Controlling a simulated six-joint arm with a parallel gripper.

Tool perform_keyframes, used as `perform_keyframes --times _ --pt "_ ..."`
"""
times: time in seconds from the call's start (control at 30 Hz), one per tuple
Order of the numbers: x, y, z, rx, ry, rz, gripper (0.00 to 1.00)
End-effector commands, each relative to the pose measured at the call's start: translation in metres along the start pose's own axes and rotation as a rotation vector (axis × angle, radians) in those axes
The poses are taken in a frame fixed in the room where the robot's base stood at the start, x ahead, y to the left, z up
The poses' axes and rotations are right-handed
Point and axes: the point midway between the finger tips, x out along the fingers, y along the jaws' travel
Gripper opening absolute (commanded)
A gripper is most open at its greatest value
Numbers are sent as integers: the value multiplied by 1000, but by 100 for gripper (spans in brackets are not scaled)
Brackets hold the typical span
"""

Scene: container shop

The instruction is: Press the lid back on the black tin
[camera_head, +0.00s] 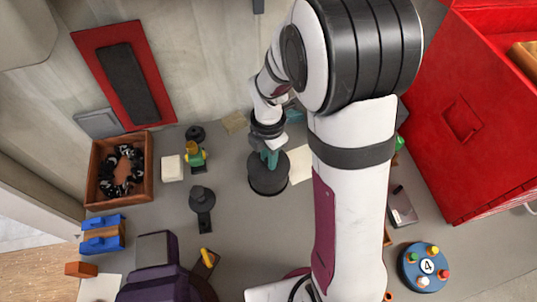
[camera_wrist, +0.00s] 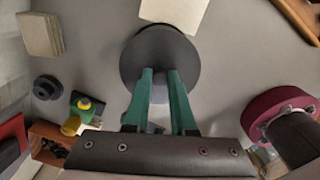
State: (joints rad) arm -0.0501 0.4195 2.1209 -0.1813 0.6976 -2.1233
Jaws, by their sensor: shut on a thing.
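The black tin (camera_head: 268,187) stands upright on the grey table, below my gripper. Its dark round lid (camera_wrist: 158,52) fills the upper middle of the wrist view and hides the tin there. My gripper (camera_head: 270,158) points down at the lid from above. Its two green fingers (camera_wrist: 160,72) are close together over the lid's middle, shut on the lid's grip, which they mostly hide. The lid is over the tin's top; I cannot tell whether it is fully seated.
A wooden tray (camera_head: 148,183) of black pieces, a green-and-yellow figure (camera_head: 195,157) and a dark stand (camera_head: 202,200) are left of the tin. A pale sheet (camera_head: 300,165) lies beside it.

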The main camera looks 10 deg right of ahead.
Motion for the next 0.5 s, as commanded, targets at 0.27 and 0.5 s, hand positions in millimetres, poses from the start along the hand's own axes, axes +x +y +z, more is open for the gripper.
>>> perform_keyframes --times 0.27,0.5 --pt "0 0 0 0 0 0 0" --pt "0 0 0 0 0 0 34"
